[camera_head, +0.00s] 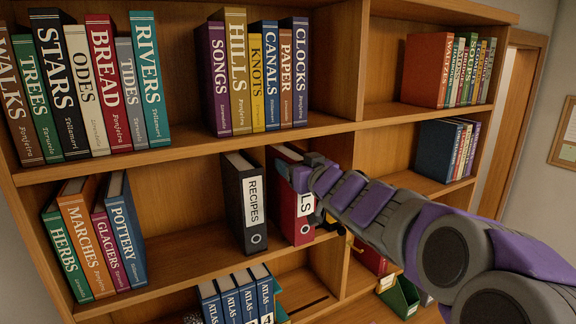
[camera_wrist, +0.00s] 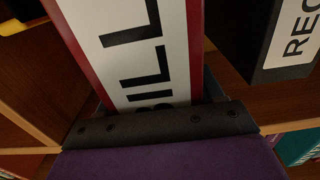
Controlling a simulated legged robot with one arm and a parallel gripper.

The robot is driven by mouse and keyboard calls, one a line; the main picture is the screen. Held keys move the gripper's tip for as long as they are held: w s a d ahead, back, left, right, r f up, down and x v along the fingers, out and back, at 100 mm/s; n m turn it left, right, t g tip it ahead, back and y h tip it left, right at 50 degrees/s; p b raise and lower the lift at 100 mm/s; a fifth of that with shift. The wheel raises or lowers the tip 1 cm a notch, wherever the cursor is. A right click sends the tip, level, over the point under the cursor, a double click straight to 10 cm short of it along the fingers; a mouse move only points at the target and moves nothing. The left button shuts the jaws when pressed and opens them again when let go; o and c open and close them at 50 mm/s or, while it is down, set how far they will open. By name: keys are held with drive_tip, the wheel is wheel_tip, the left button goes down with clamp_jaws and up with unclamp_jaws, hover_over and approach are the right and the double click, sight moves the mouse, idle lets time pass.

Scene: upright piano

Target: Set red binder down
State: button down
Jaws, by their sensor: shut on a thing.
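The red binder (camera_head: 284,208) is upright on its end at the middle shelf, right of a black binder, with a white label whose visible letters end in "LS". In the wrist view the red binder (camera_wrist: 196,40) fills the middle, its label showing large black letters. My gripper (camera_head: 308,178) is shut on the red binder, reaching in from the right and covering part of its spine and label. I cannot tell whether the binder's base touches the shelf board. The black binder (camera_head: 238,205), labelled RECIPES, stands just left of it with a narrow gap; it also shows in the wrist view (camera_wrist: 245,35).
The wooden bookcase (camera_head: 190,262) holds a row of books (camera_head: 95,235) at the left of the same shelf. Bare shelf lies between them and the black binder. Atlases (camera_head: 238,298) stand below, and books (camera_head: 255,80) stand above. An upright divider (camera_head: 340,150) is close behind my gripper.

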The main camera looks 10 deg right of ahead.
drive_tip(key=w+a, duration=0.1)
drive_tip(key=w+a+f, duration=0.1)
drive_tip(key=w+a, duration=0.1)
drive_tip(key=shift+w+a+f+b, duration=0.1)
drive_tip(key=shift+w+a+b, duration=0.05)
drive_tip(key=shift+w+b, duration=0.15)
drive_tip(key=shift+c, duration=1.3)
unclamp_jaws()
drive_tip(key=shift+s+a, duration=0.1)
drive_tip(key=shift+a, duration=0.35)
drive_tip(key=shift+o, duration=0.5)
drive_tip(key=shift+d, duration=0.3)
approach(276, 174)
drive_tip(key=shift+s+d+r, duration=0.35)
drive_tip(key=shift+s+r, duration=0.15)
drive_tip(key=shift+r, duration=0.1)
drive_tip(key=shift+s+d+r, duration=0.35)
drive_tip(key=shift+s+r, duration=0.15)
drive_tip(key=shift+r, duration=0.15)
